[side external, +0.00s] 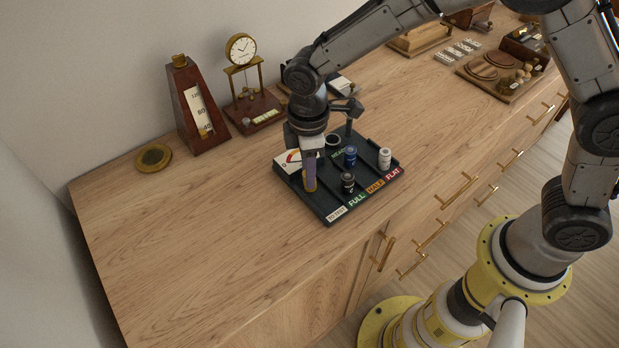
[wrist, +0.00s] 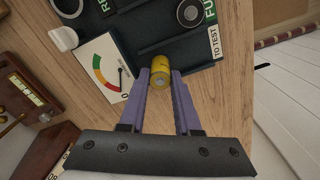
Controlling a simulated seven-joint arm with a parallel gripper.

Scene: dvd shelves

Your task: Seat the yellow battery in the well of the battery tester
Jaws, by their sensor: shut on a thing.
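My gripper (side external: 309,182) is shut on the yellow battery (wrist: 161,77), which shows between the two purple fingertips (wrist: 161,82) in the wrist view. In the side view the fingers mostly hide the battery. They point down over the left lane of the dark tray, by the "TO TEST" label (side external: 337,214). I cannot tell whether the battery touches the tray. The tester's gauge (wrist: 103,72), with a coloured arc, lies left of the battery in the wrist view. A round, pale-rimmed dark opening (side external: 332,141), perhaps the well, is behind my gripper.
The tray (side external: 327,201) also holds a black battery (side external: 347,183), a blue battery (side external: 350,157) and a white battery (side external: 385,159). A metronome (side external: 197,105) and a clock (side external: 243,75) stand behind left. The bench is clear in front left.

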